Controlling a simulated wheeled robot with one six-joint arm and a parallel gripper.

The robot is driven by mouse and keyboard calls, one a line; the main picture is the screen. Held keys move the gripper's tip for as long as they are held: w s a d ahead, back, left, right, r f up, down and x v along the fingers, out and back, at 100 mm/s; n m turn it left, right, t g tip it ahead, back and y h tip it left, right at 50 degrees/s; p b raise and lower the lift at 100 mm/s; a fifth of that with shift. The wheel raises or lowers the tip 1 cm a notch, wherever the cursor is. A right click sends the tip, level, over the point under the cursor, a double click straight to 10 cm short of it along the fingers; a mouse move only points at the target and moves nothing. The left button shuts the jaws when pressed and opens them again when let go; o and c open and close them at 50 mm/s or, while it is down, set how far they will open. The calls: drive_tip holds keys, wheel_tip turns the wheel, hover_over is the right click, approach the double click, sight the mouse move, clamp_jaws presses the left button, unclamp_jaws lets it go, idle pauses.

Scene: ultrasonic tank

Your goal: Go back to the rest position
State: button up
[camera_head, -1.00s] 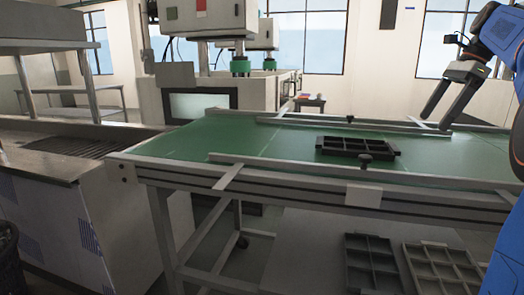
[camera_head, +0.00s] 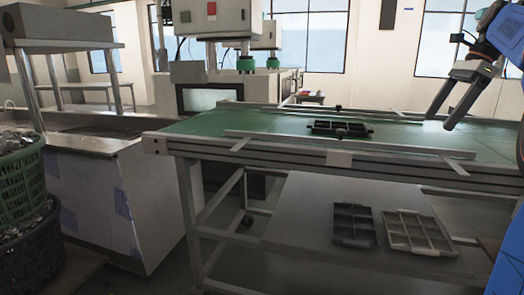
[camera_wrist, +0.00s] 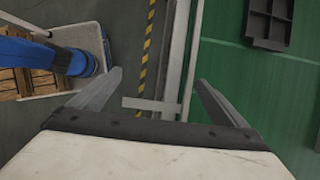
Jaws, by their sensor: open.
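My gripper (camera_head: 452,108) shows at the right of the head view, above the right part of the green conveyor table (camera_head: 206,125). Its two long grey fingers are apart and point down, with nothing between them. In the wrist view my gripper (camera_wrist: 160,90) is open and empty above the table's side rail (camera_wrist: 188,62). A black compartment tray (camera_head: 340,129) lies on the green belt, to the left of the gripper and clear of it. The same tray shows in part at the top right of the wrist view (camera_wrist: 267,22).
On the lower shelf (camera_head: 290,215) lie a dark tray (camera_head: 353,224) and a light grey tray (camera_head: 417,232). A green basket (camera_head: 22,185) stands at the left edge beside a metal sink bench (camera_head: 92,143). Yellow-black floor tape (camera_wrist: 146,45) runs alongside the table.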

drive_tip(key=s+a+f+n+t+h, duration=0.1)
drive_tip(key=s+a+f+n+h, duration=0.2)
drive_tip(key=s+a+f+n, duration=0.85)
drive_tip(key=s+a+f+n+t, duration=0.1)
drive_tip(key=s+a+f+n, duration=0.2)
drive_tip(key=s+f, duration=0.3)
drive_tip(key=s+a+f+n+h, duration=0.1)
drive_tip(key=s+a+f+n, duration=0.1)
drive_tip(key=s+f, duration=0.4)
drive_tip(key=s+a+f+n+t, duration=0.1)
drive_tip(key=s+a+f+n, duration=0.2)
drive_tip(key=s+f, duration=0.3)
wheel_tip(320, 180, down, 4)
drive_tip(key=shift+a+f+n+t, duration=0.25)
drive_tip(key=shift+a+n+t, duration=0.1)
drive_tip(key=shift+n, duration=0.5)
